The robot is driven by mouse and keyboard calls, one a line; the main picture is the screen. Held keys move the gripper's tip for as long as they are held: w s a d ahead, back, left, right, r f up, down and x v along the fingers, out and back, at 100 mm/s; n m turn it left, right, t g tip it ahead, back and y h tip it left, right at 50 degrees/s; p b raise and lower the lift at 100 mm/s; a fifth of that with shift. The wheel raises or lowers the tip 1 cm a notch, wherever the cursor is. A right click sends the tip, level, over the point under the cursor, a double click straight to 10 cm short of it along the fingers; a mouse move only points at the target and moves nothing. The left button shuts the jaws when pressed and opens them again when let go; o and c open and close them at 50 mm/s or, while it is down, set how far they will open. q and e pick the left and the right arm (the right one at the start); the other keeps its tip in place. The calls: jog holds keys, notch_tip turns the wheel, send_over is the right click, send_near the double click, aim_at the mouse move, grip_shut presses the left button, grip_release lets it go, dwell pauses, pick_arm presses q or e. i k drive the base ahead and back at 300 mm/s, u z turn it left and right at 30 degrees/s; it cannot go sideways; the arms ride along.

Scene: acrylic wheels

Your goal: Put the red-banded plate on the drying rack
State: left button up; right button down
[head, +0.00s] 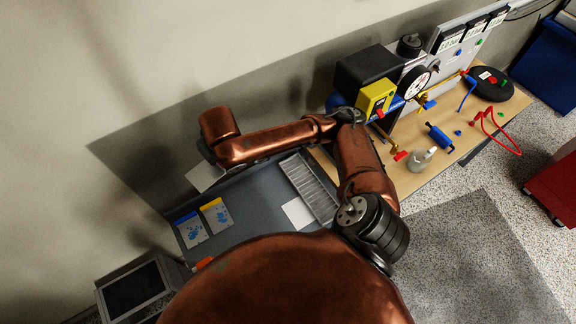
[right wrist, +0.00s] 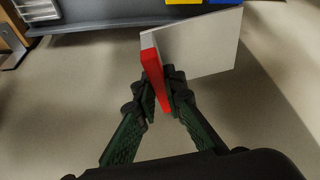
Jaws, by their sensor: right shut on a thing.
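The red-banded plate shows in the right wrist view as a thin pale grey panel (right wrist: 205,45) with a red band (right wrist: 154,72) along one edge. My right gripper (right wrist: 160,88) is shut on it at the red band, and the plate stands out edge-on from the fingers. In the head view a pale panel (head: 204,176), apparently this plate, shows below the end of my copper arm; the fingers are hidden there. The drying rack, a grey slotted tray (head: 308,186), sits on the dark grey table, right of the plate. My left gripper is not in view.
A blue-banded plate (head: 191,230) and a yellow-banded plate (head: 216,215) lie on the grey table (head: 255,195). A white sheet (head: 298,213) lies beside the rack. A wooden bench (head: 445,150) with a yellow box (head: 375,98) and loose parts stands to the right.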

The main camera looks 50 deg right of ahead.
aim_at(314, 192)
jog(key=z, duration=1)
jog(key=k, duration=0.35)
jog(key=z, duration=0.05)
jog(key=i, duration=0.4)
jog(key=z, duration=0.05)
